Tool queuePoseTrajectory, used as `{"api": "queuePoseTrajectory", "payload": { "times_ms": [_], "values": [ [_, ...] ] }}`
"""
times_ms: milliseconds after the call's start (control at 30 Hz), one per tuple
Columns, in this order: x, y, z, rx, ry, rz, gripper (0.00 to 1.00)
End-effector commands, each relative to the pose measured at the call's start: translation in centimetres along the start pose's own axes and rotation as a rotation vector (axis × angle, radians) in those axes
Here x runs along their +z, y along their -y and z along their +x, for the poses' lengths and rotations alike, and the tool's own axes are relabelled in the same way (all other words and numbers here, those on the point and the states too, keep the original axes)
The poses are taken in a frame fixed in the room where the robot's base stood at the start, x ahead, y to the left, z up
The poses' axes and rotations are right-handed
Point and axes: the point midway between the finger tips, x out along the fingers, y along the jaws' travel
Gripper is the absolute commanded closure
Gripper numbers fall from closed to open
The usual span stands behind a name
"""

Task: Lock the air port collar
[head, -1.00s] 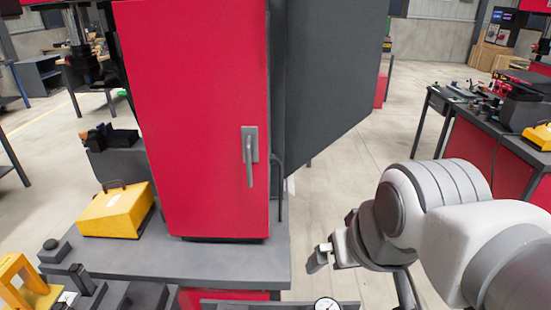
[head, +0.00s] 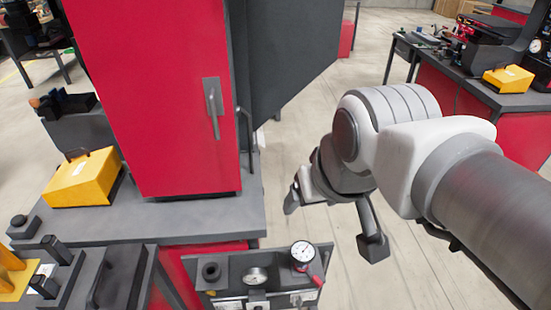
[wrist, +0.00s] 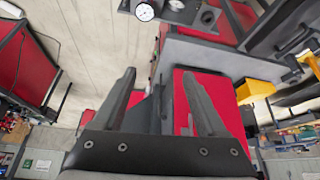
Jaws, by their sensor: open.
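A small grey panel (head: 318,262) at the bottom of the head view carries two dial gauges and a dark round port with a ring (head: 210,271). I cannot tell for sure whether this ring is the air port collar. The dark ring also shows in the wrist view (wrist: 208,17) at the top edge, upside down. My gripper (head: 292,202) is in the air above the floor, behind and above the panel, apart from it. In the wrist view my gripper (wrist: 165,74) has its two fingers spread with nothing between them.
A red cabinet (head: 150,90) with a grey handle stands on a grey bench (head: 190,220) left of my arm. A dark panel (head: 290,50) juts out from its right side. A yellow box (head: 84,180) sits on the bench. Open floor (head: 330,240) lies around my gripper.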

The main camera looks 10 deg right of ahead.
Motion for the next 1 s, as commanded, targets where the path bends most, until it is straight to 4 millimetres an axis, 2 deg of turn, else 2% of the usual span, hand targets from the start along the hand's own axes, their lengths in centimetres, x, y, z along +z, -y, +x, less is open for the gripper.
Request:
{"api": "queuePoseTrajectory", "payload": {
  "times_ms": [33,167,300,400,733,1000],
  "values": [
    [0.0,-0.1,0.5,0.001,0.009,0.013,0.36],
    [-0.2,-0.7,2.2,0.004,0.049,0.072,0.59],
    [-0.7,-1.7,4.7,0.010,0.107,0.168,0.85],
    [-1.0,-2.5,6.7,0.015,0.150,0.242,1.00],
    [-1.4,-5.8,13.8,0.038,0.285,0.485,1.00],
    [-0.6,-9.1,20.2,0.064,0.392,0.690,1.00]
  ]
}}
